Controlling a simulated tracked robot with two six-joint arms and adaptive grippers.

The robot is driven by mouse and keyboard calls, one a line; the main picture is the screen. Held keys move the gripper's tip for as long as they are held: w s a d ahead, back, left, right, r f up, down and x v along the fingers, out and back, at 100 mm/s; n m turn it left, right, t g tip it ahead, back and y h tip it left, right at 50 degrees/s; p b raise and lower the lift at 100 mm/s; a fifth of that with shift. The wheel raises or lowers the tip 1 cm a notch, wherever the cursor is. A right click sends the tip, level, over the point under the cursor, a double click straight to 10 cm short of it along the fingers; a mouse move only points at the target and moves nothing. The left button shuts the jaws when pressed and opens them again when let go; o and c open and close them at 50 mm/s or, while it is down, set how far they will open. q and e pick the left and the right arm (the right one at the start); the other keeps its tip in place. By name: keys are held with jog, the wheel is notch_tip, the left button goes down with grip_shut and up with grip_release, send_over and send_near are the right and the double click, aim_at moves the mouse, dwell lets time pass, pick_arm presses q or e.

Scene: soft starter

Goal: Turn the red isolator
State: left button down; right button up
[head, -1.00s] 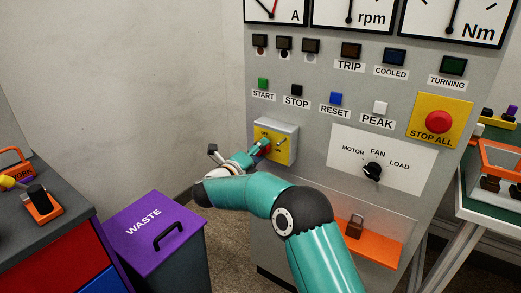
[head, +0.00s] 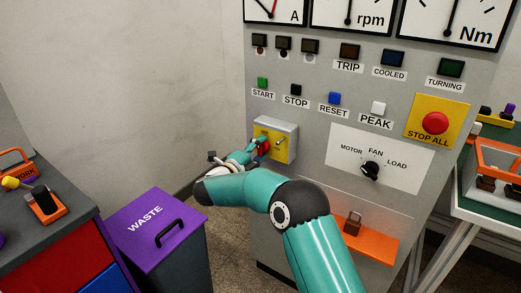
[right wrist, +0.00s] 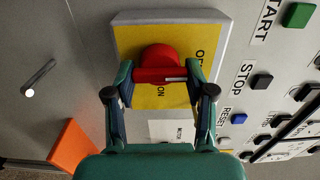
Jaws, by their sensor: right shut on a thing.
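The red isolator (right wrist: 160,58) is a round red knob with a bar-shaped handle on a yellow plate (right wrist: 125,42) in a grey box. The plate bears the words ON and OFF, partly covered. In the head view the isolator (head: 264,146) is on the yellow box low on the panel's left side, partly hidden by my right gripper (head: 258,148). In the right wrist view my right gripper (right wrist: 160,75) has one finger at each end of the red handle and is shut on it. A white mark shows on the handle. My left gripper is not in view.
Several push buttons and a red stop button (head: 435,123) are above and right of the isolator. A black selector knob (head: 370,169) and an orange shelf (head: 372,246) are to its right. A purple waste bin (head: 135,215) stands left of the panel.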

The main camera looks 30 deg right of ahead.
jog(key=shift+w+a, duration=0.2)
jog(key=o, duration=0.9)
jog(key=shift+f, duration=0.1)
jog(key=shift+o, duration=0.2)
jog(key=shift+d, duration=0.1)
jog(key=v, duration=1.2)
jog(key=shift+s+f, duration=0.1)
jog(key=shift+d, duration=0.1)
